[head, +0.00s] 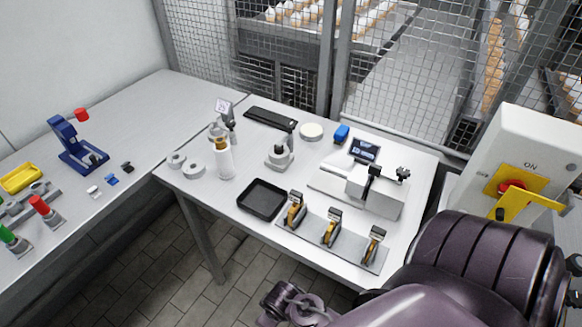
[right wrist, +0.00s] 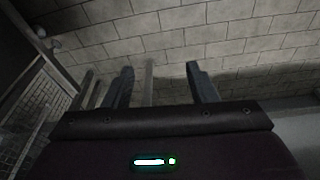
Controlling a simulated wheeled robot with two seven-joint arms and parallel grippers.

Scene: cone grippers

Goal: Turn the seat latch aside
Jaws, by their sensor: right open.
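A grey bench fixture (head: 377,194) stands at the right of the white table, with a small dark screen (head: 365,149) behind it. A black upright part (head: 373,171) and a black knob (head: 403,174) sit on top of it. Either could be the seat latch; I cannot tell which at this size. My right gripper (right wrist: 159,72) shows in the right wrist view, its fingers apart with nothing between them, facing tiled surface. In the head view, my purple arm covers the lower right, clear of the fixture. My left gripper is not in view.
A grey rack (head: 340,243) with three upright holders lines the table's near edge, beside a black tray (head: 262,199). A white bottle (head: 224,160) stands further left. A switch box (head: 545,150) with a yellow lever (head: 522,203) stands at the right. Wire mesh closes the back.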

